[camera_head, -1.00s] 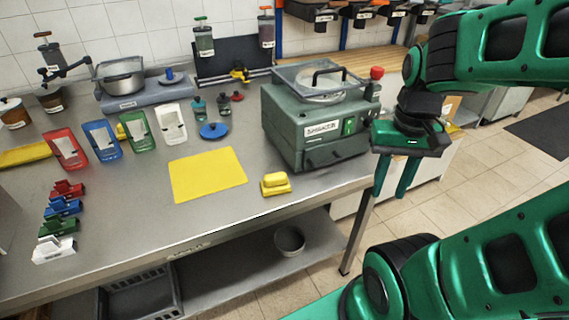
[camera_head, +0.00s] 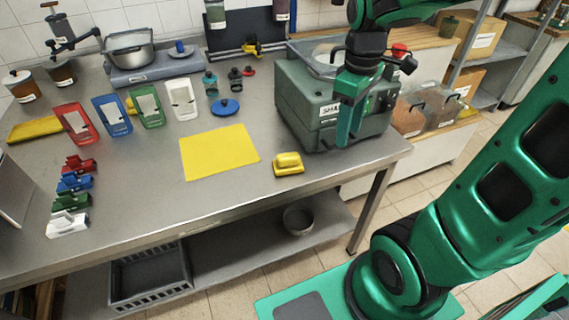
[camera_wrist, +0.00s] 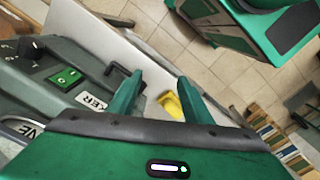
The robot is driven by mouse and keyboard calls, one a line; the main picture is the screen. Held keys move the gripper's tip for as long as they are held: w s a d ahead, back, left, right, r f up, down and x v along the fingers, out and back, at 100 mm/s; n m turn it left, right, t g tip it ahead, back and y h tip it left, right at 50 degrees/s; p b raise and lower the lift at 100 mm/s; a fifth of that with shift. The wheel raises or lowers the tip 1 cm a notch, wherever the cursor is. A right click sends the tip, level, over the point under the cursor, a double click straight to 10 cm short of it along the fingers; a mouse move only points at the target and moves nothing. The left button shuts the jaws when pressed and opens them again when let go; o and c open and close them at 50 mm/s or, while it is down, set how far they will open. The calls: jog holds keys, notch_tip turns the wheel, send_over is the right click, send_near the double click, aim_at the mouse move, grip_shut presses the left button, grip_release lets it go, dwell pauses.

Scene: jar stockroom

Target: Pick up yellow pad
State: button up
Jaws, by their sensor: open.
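Two yellow things lie near the bench's front edge in the head view. One is a small raised yellow block on a flat base (camera_head: 288,164). The other is a flat yellow sheet (camera_head: 219,152) to its left. I cannot tell for sure which is called the pad; the small block looks pad-like. My gripper (camera_head: 350,124) is in front of the green-grey shaker, above and to the right of the block, fingers pointing down. In the wrist view its fingers (camera_wrist: 152,98) are apart and empty, with a yellow thing (camera_wrist: 170,106) partly visible beyond them.
The shaker (camera_head: 296,105) stands close behind my gripper. Red, blue, green and white holders (camera_head: 182,100) and a blue lid (camera_head: 226,107) stand farther left. Small coloured clamps (camera_head: 72,201) line the left. Bare bench (camera_head: 140,195) lies in front of the sheet.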

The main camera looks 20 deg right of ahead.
jog(key=w+a+f+n, duration=0.1)
jog(key=w+a+n, duration=0.5)
jog(key=a, duration=0.1)
jog(key=w+a+f+n, duration=0.1)
jog(key=w+a+n, duration=0.2)
jog(key=n, duration=0.1)
jog(key=shift+w+a+f, duration=0.15)
jog(key=shift+a+f, duration=0.2)
jog(key=shift+a, duration=0.05)
send_over(288, 155)
jog(key=f, duration=0.5)
jog(key=shift+w+d, duration=0.25)
jog(key=shift+d, duration=0.05)
jog(key=shift+s+a+f, duration=0.1)
jog(key=shift+a+f, duration=0.05)
jog(key=shift+f, duration=1.15)
jog(key=shift+s+a+f, duration=0.1)
jog(key=shift+f, duration=1.2)
jog(key=c, duration=0.7)
